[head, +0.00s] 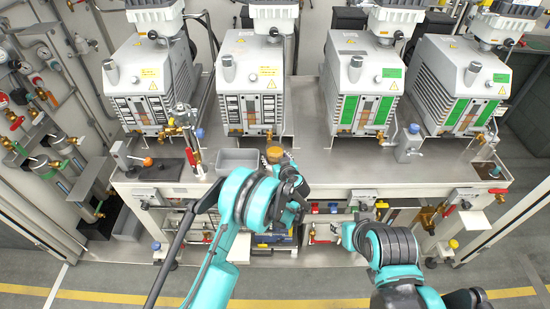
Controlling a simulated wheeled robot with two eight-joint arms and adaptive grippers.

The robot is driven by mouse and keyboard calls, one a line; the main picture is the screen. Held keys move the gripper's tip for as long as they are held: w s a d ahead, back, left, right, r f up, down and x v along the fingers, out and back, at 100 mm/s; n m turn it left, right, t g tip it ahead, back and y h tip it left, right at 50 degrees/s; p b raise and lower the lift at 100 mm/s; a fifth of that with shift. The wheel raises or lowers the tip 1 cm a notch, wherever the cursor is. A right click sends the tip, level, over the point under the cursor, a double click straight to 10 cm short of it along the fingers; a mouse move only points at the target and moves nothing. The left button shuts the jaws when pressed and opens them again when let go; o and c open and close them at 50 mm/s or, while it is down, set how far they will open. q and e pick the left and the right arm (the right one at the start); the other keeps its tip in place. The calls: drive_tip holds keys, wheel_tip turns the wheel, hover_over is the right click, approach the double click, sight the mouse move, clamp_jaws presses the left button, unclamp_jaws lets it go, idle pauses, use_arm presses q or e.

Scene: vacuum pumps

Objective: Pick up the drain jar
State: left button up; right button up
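A small jar with an amber-brown top (275,154), which looks like the drain jar, stands on the grey bench top, just right of a shallow grey tray. My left arm reaches in from the lower left, and its dark gripper (288,170) is right at the jar's near right side. The gripper and wrist hide the jar's lower part. I cannot tell whether the fingers touch the jar or how far they are open. My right arm is at the lower right, in front of the bench; no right fingers can be made out.
Several grey vacuum pumps (252,85) line the back of the bench. The grey tray (238,158) is left of the jar. A red-handled valve stand (190,145) is farther left. A grey can (408,146) stands to the right. Bare bench top (340,165) lies between.

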use_arm(q)
drive_tip(key=c, duration=1.3)
drive_tip(key=shift+r, duration=0.15)
